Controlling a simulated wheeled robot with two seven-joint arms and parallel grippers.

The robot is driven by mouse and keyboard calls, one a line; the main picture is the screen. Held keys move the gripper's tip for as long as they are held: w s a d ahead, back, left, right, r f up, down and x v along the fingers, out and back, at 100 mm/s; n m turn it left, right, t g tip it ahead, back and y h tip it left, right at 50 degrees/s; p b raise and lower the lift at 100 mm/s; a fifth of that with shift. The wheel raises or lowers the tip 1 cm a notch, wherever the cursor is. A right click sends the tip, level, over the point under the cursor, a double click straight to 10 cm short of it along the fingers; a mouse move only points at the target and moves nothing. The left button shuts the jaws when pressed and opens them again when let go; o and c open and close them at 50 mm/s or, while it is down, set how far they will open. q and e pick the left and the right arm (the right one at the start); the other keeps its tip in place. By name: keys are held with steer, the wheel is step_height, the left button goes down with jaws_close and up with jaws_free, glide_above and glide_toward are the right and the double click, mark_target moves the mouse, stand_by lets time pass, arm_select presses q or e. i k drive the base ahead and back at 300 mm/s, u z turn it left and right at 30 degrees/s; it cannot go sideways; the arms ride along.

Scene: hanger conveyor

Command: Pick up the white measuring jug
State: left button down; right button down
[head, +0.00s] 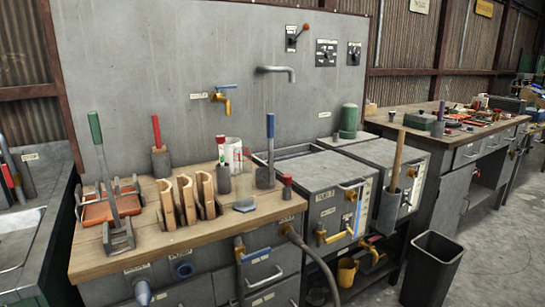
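A white jug-like vessel (235,149) with red markings stands toward the back of the wooden bench top (150,245), near its right end. Its lower part is hidden behind a grey holder (223,180) with a red and white handle in it. I cannot clearly see a handle or spout on the vessel. Neither of my grippers is in the head view.
Wooden-handled pieces (187,200) stand in a row on the bench. A blue-handled tool (270,140) stands right of the vessel, and a green-handled lever (103,165) rises at left. Grey tanks (325,180) adjoin the bench. A black bin (431,270) stands on the floor.

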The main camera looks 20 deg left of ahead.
mark_target(227, 145)
steer(key=z, duration=1.15)
steer(key=i, duration=1.8)
steer(key=u, duration=3.9)
